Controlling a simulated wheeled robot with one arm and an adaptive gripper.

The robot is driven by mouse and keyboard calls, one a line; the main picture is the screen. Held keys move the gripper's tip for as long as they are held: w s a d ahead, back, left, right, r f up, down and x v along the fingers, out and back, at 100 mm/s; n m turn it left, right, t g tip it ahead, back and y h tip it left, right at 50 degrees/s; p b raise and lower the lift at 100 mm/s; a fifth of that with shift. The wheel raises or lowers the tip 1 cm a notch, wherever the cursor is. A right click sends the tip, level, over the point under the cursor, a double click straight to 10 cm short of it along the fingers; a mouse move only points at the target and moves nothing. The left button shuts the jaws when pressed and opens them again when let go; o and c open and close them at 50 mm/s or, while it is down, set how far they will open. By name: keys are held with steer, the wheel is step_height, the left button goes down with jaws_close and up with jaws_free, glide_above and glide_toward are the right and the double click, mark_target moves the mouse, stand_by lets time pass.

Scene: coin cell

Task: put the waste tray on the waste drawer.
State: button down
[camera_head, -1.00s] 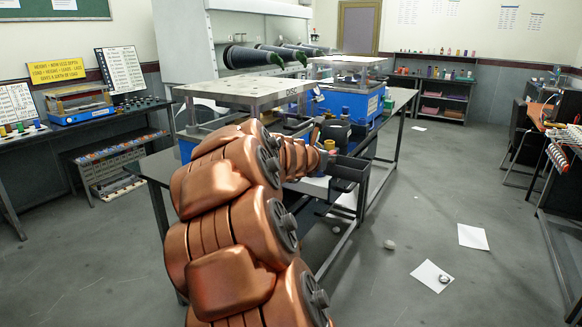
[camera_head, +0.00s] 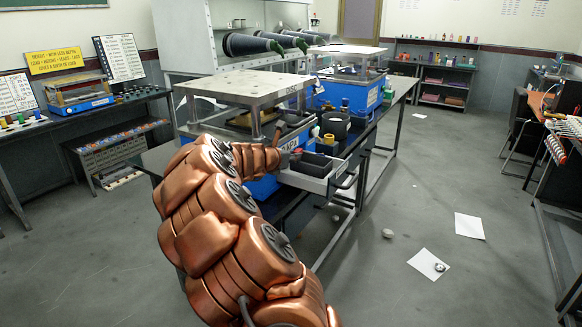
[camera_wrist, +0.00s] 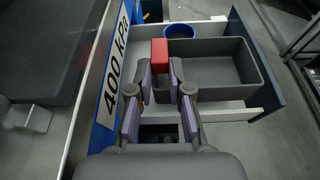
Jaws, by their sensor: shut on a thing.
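The waste tray (camera_wrist: 212,72) is a dark grey, empty open box with a red block (camera_wrist: 160,51) at its left end. It also shows in the head view (camera_head: 316,160). My gripper (camera_wrist: 161,80) is shut on the tray's red-block end; the exact contact is partly hidden by the fingers. The waste drawer (camera_head: 304,183) is pulled out, with white walls and a dark blue front (camera_wrist: 254,58). The tray is level within the drawer's outline; I cannot tell whether it touches the drawer floor. In the head view my arm hides the fingers.
A blue "400 kPa" unit (camera_wrist: 113,75) is left of the tray in the wrist view. A blue cup (camera_wrist: 179,31) stands beyond the tray. A metal-topped press (camera_head: 247,88) stands above the drawer. A black mug (camera_head: 336,124) is behind it. Papers (camera_head: 469,226) lie on the floor.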

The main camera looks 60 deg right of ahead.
mark_target(291, 168)
steer(key=shift+f+p, duration=0.6)
steer(key=shift+f, duration=1.1)
steer(key=shift+w+f+p, duration=0.15)
steer(key=shift+f+p, duration=0.15)
steer(key=shift+f, duration=0.15)
steer(key=shift+f+b, duration=0.1)
steer(key=shift+b, duration=0.2)
steer(key=c, duration=1.1)
jaws_free()
steer(key=shift+r+p, duration=0.2)
steer(key=shift+p, duration=0.1)
steer(key=shift+a, duration=0.2)
steer(key=shift+b+v, duration=2)
steer(key=shift+v, duration=3.8)
